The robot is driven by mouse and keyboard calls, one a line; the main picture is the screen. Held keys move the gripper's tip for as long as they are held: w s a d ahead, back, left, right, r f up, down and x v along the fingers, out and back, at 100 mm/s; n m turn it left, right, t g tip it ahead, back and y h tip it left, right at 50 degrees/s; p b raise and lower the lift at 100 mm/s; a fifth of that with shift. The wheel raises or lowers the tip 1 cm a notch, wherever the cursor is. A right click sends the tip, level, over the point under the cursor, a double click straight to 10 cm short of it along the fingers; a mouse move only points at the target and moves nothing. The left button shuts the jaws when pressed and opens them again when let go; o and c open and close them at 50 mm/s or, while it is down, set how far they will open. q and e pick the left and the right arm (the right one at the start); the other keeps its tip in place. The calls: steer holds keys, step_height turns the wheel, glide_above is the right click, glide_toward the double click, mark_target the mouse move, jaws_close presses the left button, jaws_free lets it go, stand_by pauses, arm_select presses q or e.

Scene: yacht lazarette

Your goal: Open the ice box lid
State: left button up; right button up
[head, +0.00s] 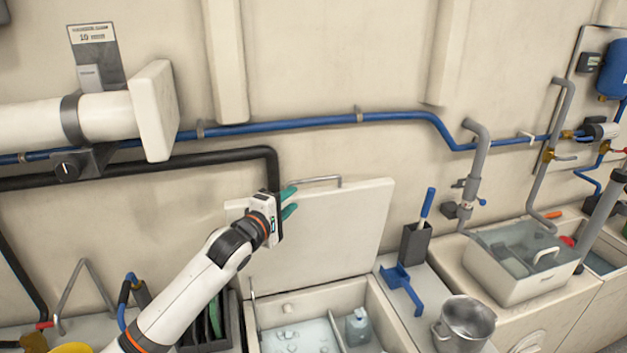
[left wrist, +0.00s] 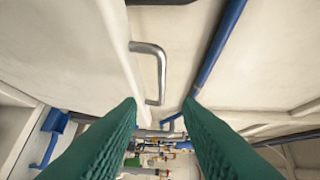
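The ice box lid (head: 345,230) is a cream panel standing raised, leaning back near the wall behind the ice box (head: 392,325). The box is open, with pale ice and a blue-grey bottle (head: 358,327) inside. The lid's metal handle (head: 315,181) is at its top edge; it also shows in the left wrist view (left wrist: 160,75). My left gripper (head: 294,202) is at the lid's upper left, close to the handle's left end. Its green fingers are apart in the left wrist view (left wrist: 163,108), with nothing clasped. My right gripper is not in view.
A blue pipe (head: 290,123) and a black pipe (head: 225,155) run along the wall behind. Right of the box are a grey holder (head: 415,243), a blue scoop (head: 402,285), a metal pot (head: 466,322) and a sink-like basin (head: 520,290).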

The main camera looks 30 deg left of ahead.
mark_target(314, 180)
arm_select(q)
steer(key=w+p, duration=0.1)
steer(key=w, duration=0.3)
steer(key=w+p, duration=0.1)
steer(key=w, duration=0.3)
steer(key=w+a+p, duration=0.1)
steer(key=w, duration=0.3)
steer(key=shift+f, duration=0.2)
jaws_close()
steer(key=shift+d, duration=0.1)
